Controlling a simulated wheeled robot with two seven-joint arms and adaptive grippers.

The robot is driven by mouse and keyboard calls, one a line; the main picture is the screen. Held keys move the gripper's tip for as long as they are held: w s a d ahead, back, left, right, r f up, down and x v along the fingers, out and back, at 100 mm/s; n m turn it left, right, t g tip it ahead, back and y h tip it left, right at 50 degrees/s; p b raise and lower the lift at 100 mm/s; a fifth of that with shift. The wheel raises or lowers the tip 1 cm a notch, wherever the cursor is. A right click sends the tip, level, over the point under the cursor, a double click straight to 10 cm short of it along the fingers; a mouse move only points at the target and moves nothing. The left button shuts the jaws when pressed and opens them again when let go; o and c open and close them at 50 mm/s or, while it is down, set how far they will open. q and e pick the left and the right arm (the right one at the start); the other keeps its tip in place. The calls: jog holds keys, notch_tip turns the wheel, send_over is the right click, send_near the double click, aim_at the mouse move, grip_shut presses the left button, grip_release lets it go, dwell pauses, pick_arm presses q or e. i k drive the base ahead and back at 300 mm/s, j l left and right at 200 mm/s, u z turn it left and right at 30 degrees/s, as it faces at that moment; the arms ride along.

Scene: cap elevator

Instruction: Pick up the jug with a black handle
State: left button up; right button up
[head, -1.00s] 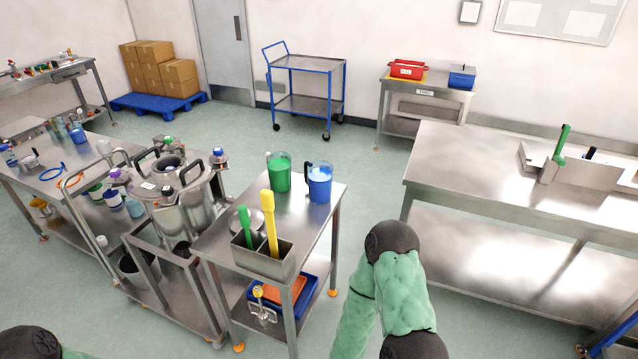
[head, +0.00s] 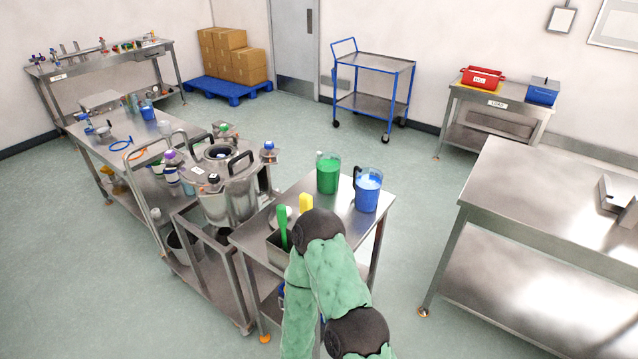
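The blue jug (head: 368,190) stands upright near the far right corner of a small steel table (head: 335,208). A black handle (head: 356,177) shows on its left side. A green jug (head: 328,173) stands just left of it, with a pale green handle. One of my green-sleeved arms, probably the right, rises from the bottom middle in front of the table. Neither gripper is visible in the head view. Both jugs stand free, with nothing holding them.
A steel holder (head: 262,250) with green and yellow tools is partly hidden by my arm. A steel vessel (head: 230,195) stands on a cart to the left. A long steel table (head: 510,190) is at right. Open floor lies between the tables.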

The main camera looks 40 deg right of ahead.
aim_at(367, 181)
jog(key=l+u, duration=0.2)
jog(key=l, duration=0.3)
jog(key=l+u, duration=0.2)
jog(key=l, duration=0.3)
jog(key=k+l+u, duration=0.15)
jog(key=l, duration=0.3)
jog(key=l+u, duration=0.2)
jog(key=l, duration=0.3)
jog(key=k+l+u, duration=0.2)
jog(key=l, duration=0.25)
